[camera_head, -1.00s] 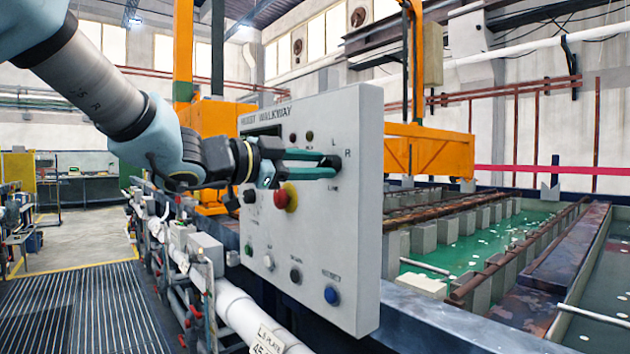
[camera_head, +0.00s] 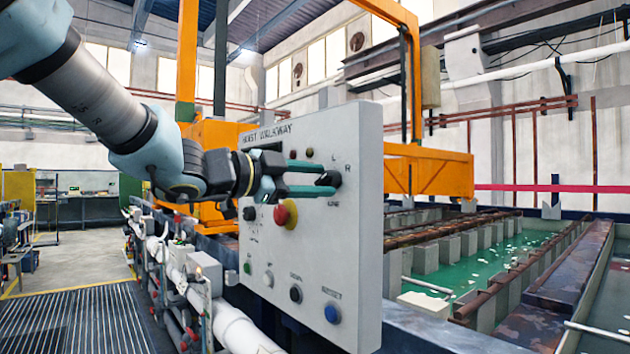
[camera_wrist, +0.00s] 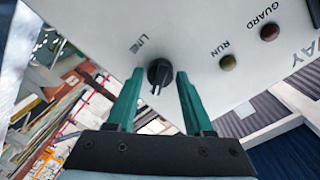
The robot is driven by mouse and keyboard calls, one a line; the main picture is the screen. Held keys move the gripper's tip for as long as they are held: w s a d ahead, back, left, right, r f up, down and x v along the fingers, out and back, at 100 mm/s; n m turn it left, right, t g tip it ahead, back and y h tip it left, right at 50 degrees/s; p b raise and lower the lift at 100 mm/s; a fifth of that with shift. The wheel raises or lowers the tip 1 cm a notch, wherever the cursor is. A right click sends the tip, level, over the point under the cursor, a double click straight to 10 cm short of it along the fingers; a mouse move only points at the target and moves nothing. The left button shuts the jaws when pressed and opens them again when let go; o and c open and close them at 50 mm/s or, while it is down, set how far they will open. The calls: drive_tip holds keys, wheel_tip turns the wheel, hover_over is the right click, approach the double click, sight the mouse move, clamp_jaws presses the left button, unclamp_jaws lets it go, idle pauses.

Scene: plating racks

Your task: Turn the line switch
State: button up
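The line switch (camera_head: 330,178) is a small black knob with a pale pointer mark, at the upper right of the grey control panel (camera_head: 345,250). In the wrist view the knob (camera_wrist: 159,72) sits next to the printed word LINE. My gripper (camera_wrist: 160,78) reaches the panel with two green fingers, one on each side of the knob. A narrow gap shows between the knob and each fingertip, so the fingers look open around it. In the head view my gripper (camera_head: 328,177) partly covers the knob, and contact is hard to judge.
A red emergency button (camera_head: 283,215) on a yellow base lies just below my fingers. A blue button (camera_head: 332,314) and other small knobs are lower on the panel. Run (camera_wrist: 228,62) and guard (camera_wrist: 269,32) lamps sit near the switch. Green tanks (camera_head: 480,255) lie behind the panel.

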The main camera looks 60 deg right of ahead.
drive_tip(key=shift+o, duration=1.4)
drive_tip(key=b+v, duration=0.2)
drive_tip(key=v, duration=0.9)
drive_tip(key=shift+d, duration=0.1)
